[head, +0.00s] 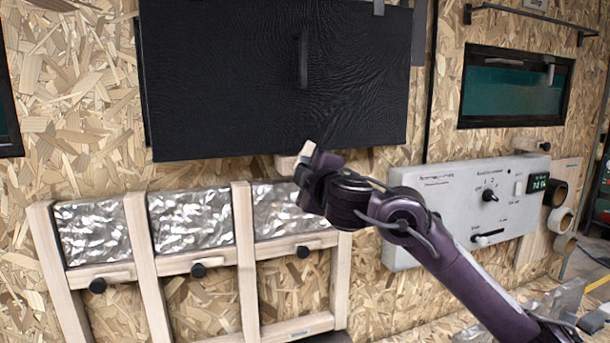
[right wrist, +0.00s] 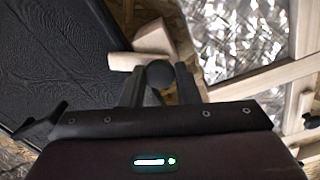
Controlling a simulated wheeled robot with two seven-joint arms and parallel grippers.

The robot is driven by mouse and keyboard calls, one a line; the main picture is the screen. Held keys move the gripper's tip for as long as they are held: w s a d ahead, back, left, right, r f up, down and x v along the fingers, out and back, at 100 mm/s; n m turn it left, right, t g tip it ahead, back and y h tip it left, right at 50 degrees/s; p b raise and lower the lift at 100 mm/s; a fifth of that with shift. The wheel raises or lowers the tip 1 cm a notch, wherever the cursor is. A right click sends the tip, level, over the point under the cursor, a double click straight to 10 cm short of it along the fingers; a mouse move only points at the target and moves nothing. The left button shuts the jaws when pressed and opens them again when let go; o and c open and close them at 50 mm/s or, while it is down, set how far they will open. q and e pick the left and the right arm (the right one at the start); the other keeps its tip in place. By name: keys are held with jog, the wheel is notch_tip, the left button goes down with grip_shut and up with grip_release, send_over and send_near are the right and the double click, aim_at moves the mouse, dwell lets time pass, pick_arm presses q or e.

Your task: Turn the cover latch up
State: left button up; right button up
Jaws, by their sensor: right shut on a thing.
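The large black cover (head: 240,85) is flat against the chipboard wall, with a vertical dark handle (head: 303,58) on it. At its lower edge is the pale wooden cover latch (head: 308,151), largely hidden by my right gripper (head: 306,178). In the right wrist view, pale wood pieces of the latch (right wrist: 154,38) show beside the black cover (right wrist: 60,50). A round black knob (right wrist: 160,74) sits between the fingers of my right gripper (right wrist: 160,88), which is shut on it. The latch's exact angle is hard to tell. My left gripper is out of view.
Below left, a wooden frame (head: 243,260) holds crinkled silver panels (head: 190,222) with small black-knobbed latches (head: 198,270). Right of my arm are a white control box (head: 460,200) and a window (head: 515,88) with its own wooden latch (head: 530,144).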

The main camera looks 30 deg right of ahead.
jog(key=n+b, duration=0.1)
jog(key=n, duration=0.4)
jog(key=shift+n, duration=0.4)
jog(key=shift+f, duration=0.1)
dwell(0.3)
jog(key=o, duration=1)
jog(key=shift+s, duration=0.1)
jog(key=b+v, duration=0.1)
jog(key=v, duration=0.6)
jog(key=shift+s+a, duration=0.1)
jog(key=shift+s, duration=0.2)
